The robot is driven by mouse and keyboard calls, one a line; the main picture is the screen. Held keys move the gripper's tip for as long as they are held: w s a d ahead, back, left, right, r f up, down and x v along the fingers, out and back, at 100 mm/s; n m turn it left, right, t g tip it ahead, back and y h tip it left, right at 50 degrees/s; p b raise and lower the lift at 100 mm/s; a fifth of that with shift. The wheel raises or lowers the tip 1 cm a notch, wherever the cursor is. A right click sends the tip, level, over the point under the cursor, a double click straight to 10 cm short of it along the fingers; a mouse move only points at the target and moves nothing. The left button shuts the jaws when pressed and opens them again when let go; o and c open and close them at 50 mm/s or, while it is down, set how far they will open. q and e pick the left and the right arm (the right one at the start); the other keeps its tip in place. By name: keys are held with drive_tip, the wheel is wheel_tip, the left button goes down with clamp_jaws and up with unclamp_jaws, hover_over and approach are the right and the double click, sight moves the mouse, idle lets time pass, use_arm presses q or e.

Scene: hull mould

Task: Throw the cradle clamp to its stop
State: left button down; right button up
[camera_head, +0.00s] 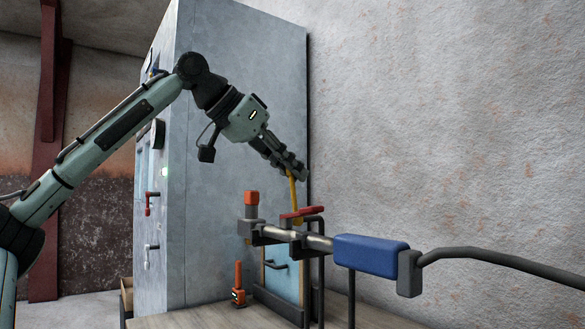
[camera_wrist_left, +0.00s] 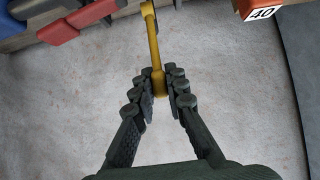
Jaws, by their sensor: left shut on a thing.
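The cradle clamp's yellow lever (camera_head: 293,192) stands up, roughly upright, from the clamp by a red bar (camera_head: 302,213). My left gripper (camera_head: 291,168) comes down from above and is shut on the lever's upper end. In the left wrist view the yellow lever (camera_wrist_left: 153,45) runs from the top edge down between the fingertips (camera_wrist_left: 160,86) of my left gripper. Beneath the clamp, a metal tube (camera_head: 318,241) with a blue sleeve (camera_head: 371,256) lies in the cradle. My right gripper does not show.
An orange block (camera_head: 251,198) stands left of the clamp; it shows "40" in the left wrist view (camera_wrist_left: 260,12). A dark cable (camera_head: 480,258) leaves the tube rightward. An orange handheld device (camera_head: 238,291) stands on the bench (camera_head: 195,320). A tall grey cabinet (camera_head: 215,220) and rough wall stand behind.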

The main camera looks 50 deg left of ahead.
use_arm(q)
drive_tip(key=shift+w+g, duration=0.3)
drive_tip(key=shift+g, duration=0.1)
drive_tip(key=c, duration=1.5)
unclamp_jaws()
drive_tip(key=shift+w+d, duration=0.1)
drive_tip(key=shift+c, duration=0.2)
drive_tip(key=v, duration=1.2)
